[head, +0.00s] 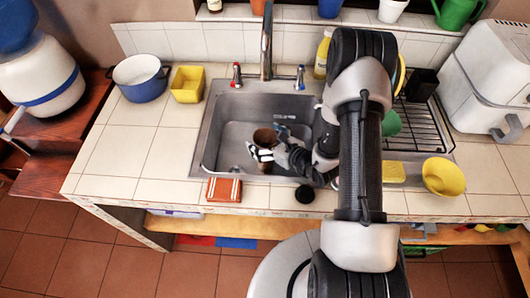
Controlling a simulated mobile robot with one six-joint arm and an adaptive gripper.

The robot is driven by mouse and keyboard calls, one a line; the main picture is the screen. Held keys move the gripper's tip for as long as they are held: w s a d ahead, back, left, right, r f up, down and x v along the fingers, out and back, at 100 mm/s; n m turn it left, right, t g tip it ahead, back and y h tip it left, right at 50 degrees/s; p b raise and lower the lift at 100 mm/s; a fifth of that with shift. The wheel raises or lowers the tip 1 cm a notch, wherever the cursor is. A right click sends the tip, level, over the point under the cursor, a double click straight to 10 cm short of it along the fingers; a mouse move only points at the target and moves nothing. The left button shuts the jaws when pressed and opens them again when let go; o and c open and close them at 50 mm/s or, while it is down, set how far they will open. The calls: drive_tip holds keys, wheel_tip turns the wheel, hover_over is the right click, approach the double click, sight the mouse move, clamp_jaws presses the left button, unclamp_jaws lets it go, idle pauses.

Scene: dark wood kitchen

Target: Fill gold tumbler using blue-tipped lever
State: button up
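The gold tumbler (264,137), brownish with a dark open mouth, is upright in the metal sink (232,132). My gripper (268,145) reaches in from the right, with its fingers on either side of the tumbler, and appears closed on it. The fingers hide part of the tumbler's lower body. The blue-tipped lever (299,78) stands behind the sink, right of the tall faucet (267,42). The red-tipped lever (236,76) stands left of the faucet. No water stream shows. The tumbler's inside is too dark to tell its contents.
A blue pot (140,78) and a yellow container (187,85) stand left of the sink. An orange-striped sponge (224,190) and a black round item (305,194) lie at the front edge. A dish rack (428,128) and a yellow bowl (443,177) are right.

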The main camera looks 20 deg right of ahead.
clamp_jaws()
idle(1.0)
drive_tip(key=shift+r, duration=0.1)
